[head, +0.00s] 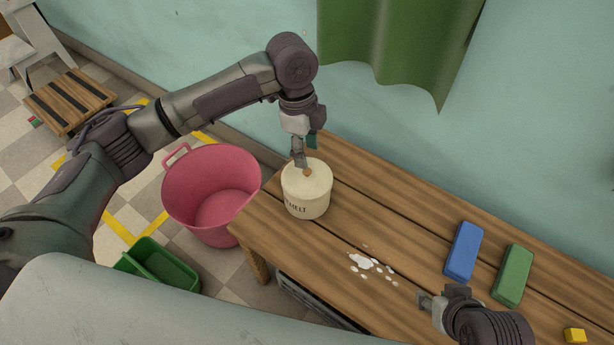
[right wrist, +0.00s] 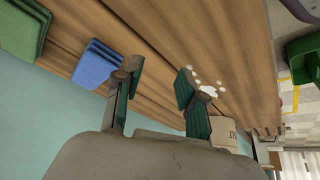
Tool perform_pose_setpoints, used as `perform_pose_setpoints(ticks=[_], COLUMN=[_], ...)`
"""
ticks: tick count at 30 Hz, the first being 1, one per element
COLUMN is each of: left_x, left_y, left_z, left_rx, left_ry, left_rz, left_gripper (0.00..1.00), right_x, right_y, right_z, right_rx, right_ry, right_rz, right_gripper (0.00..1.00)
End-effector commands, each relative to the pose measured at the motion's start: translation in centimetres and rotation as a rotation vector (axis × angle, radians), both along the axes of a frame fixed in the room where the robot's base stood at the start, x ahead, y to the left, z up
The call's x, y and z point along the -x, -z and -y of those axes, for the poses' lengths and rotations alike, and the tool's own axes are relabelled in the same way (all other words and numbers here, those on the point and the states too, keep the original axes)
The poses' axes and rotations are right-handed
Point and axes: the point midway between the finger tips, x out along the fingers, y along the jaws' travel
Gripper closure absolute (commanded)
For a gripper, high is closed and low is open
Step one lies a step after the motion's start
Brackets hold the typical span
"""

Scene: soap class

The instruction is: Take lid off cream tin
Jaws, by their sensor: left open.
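The cream tin (head: 306,204) stands upright near the left end of the wooden bench, with dark lettering on its side. Its lid (head: 321,176) is on top and has a small brown knob (head: 307,173). My left gripper (head: 302,160) points down just above the lid, with its fingertips at the knob. It is open; whether a finger touches the knob cannot be told. My right gripper (head: 427,300) is over the front of the bench. In the right wrist view its fingers (right wrist: 160,73) are apart with nothing between them. The tin (right wrist: 233,139) is partly hidden there.
White spilled bits (head: 365,263) lie on the bench (head: 350,225) right of the tin. A blue block (head: 463,252), a green block (head: 513,275) and a yellow piece (head: 575,336) lie further right. A pink tub (head: 187,205) and a green crate (head: 166,273) stand on the floor.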

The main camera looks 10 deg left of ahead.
Motion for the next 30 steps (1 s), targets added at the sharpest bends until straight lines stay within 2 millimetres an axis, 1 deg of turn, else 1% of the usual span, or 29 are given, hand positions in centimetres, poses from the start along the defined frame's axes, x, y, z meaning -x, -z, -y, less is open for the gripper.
perform_pose_setpoints(ticks=[4, 7, 12, 15, 18, 21, 28, 30], left_x=[0.2, 0.4, 0.8, 0.8, 0.8, 0.8, 0.8, 0.8], left_y=[0.9, 1.8, 3.5, 4.4, 5.0, 5.2, 5.2, 5.2], left_z=[0.0, 0.0, 0.0, 0.1, 0.2, 0.2, 0.2, 0.2], left_rx=[0.000, 0.000, -0.001, -0.001, 0.000, 0.000, 0.000, 0.000], left_ry=[0.000, -0.001, -0.001, -0.001, -0.001, 0.000, 0.000, 0.000], left_rz=[-0.001, -0.001, -0.001, -0.001, 0.001, 0.001, 0.001, 0.001], left_gripper=[0.51, 0.51, 0.51, 0.51, 0.51, 0.51, 0.51, 0.63], right_x=[-1.4, -3.2, -6.2, -7.5, -8.3, -8.7, -8.7, -8.7], right_y=[-0.3, -0.9, -2.7, -3.8, -4.6, -5.0, -5.1, -5.1], right_z=[-0.5, -1.1, -2.1, -2.6, -3.0, -3.1, -3.1, -3.1], right_rx=[-0.015, -0.035, -0.073, -0.092, -0.105, -0.112, -0.113, -0.113], right_ry=[-0.006, -0.014, -0.027, -0.033, -0.037, -0.039, -0.039, -0.039], right_rz=[0.068, 0.162, 0.342, 0.428, 0.485, 0.512, 0.516, 0.516], right_gripper=[0.60, 0.60, 0.60, 0.60, 0.60, 0.60, 0.60, 0.60])
